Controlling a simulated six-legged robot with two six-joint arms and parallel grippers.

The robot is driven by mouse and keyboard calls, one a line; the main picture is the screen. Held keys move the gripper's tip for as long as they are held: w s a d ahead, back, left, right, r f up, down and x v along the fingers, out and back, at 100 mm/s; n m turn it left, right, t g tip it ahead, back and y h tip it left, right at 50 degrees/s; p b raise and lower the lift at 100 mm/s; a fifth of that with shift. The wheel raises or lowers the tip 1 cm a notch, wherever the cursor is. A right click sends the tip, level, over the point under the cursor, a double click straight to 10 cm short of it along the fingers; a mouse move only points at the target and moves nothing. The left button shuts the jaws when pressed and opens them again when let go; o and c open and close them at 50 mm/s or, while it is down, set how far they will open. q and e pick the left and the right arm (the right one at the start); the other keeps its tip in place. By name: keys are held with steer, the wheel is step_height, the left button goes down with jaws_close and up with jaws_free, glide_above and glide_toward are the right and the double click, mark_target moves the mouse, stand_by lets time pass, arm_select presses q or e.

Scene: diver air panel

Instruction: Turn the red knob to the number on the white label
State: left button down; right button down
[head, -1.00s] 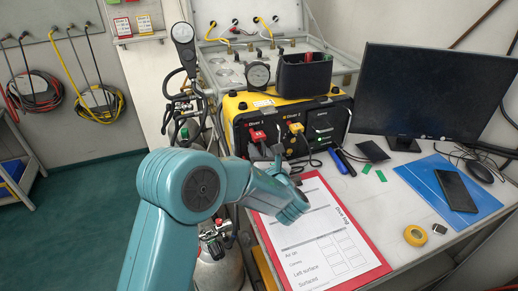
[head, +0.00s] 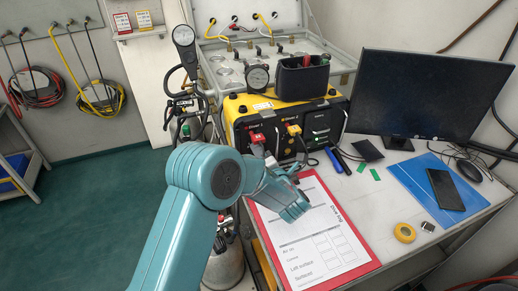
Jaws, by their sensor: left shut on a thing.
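The red knob (head: 257,137) is on the left of the front of the black and yellow air panel (head: 231,106), under the "Diver 1" marking. My left gripper (head: 259,150) reaches up to it from below and is shut on it. The gripper partly hides the knob's lower part, and I cannot read its setting. A white label (head: 263,105) lies on the yellow top edge above the knob; its number is too small to read. My right gripper is not in view.
A yellow knob (head: 294,130) sits right of the red one. A black bin (head: 303,77) and a gauge (head: 258,76) stand above the panel. A red clipboard (head: 367,262) lies below my left wrist. A monitor (head: 432,95) stands at right.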

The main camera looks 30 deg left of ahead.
arm_select(q)
steer(key=shift+m+p, duration=0.65)
steer(key=shift+m, duration=0.95)
steer(key=c, duration=0.9)
jaws_free()
steer(key=b+v, duration=0.2)
steer(key=v, duration=1.4)
steer(key=shift+d, duration=0.25)
steer(key=shift+f, duration=0.1)
